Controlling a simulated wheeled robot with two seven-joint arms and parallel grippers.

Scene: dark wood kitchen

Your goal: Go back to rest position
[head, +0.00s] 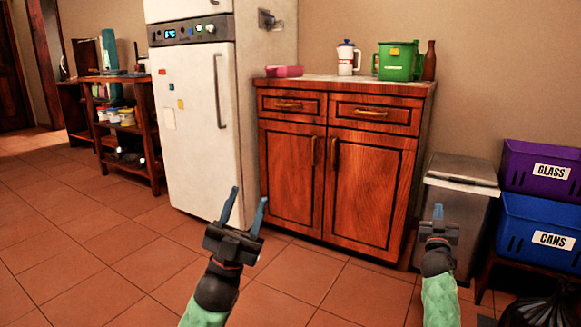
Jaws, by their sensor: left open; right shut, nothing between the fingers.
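My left gripper (243,208) is raised in the lower middle of the head view. Its two blue fingers are spread apart with nothing between them. My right gripper (438,212) is at the lower right, in front of the grey trash bin. Its blue fingers are together and hold nothing. Both arms have green sleeves and come up from the bottom edge. Neither gripper appears to touch anything.
A wooden cabinet (365,187) stands ahead, bearing a green container (398,62), a white jug (346,60), a brown bottle (429,62) and a pink item (284,71). A white fridge (190,120) is left of it. Purple (540,170) and blue bins (540,222) stand right. Tiled floor is clear at left.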

